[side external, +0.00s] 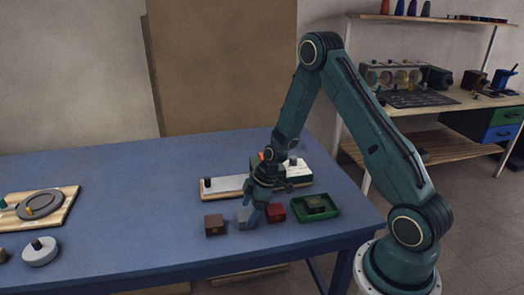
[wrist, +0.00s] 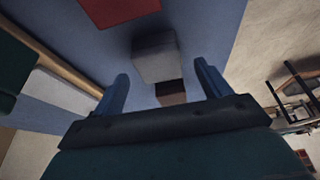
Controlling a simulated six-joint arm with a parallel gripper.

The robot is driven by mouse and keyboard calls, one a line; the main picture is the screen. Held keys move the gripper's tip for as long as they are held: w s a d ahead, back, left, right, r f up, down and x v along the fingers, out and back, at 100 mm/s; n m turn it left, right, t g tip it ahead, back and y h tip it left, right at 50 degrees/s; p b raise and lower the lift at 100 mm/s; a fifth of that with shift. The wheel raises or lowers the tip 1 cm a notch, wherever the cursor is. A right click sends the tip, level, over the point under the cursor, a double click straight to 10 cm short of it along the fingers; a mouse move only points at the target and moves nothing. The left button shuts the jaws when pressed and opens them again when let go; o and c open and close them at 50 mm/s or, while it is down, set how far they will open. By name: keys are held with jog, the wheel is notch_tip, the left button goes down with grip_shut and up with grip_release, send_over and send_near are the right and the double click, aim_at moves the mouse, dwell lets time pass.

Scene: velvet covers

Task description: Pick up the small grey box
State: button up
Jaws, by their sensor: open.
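The small grey box (side external: 242,220) stands on the blue table between a brown box and a red box. My gripper (side external: 254,208) points down just above and beside it and partly covers it in the side view. In the wrist view the grey box (wrist: 155,57) shows ahead of my gripper (wrist: 160,70), between the lines of its two spread blue fingers. The gripper is open and holds nothing. Whether a finger touches the box cannot be told.
The brown box (side external: 214,225) stands left of the grey box and the red box (side external: 276,212) right of it. A green tray (side external: 332,212) with a dark item lies further right. A long board (side external: 225,185) lies behind. The table's left middle (side external: 130,200) is clear.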

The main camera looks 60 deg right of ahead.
aim_at(247, 215)
jog(key=shift+x, duration=1.55)
jog(key=shift+c, duration=0.5)
jog(key=c, duration=1)
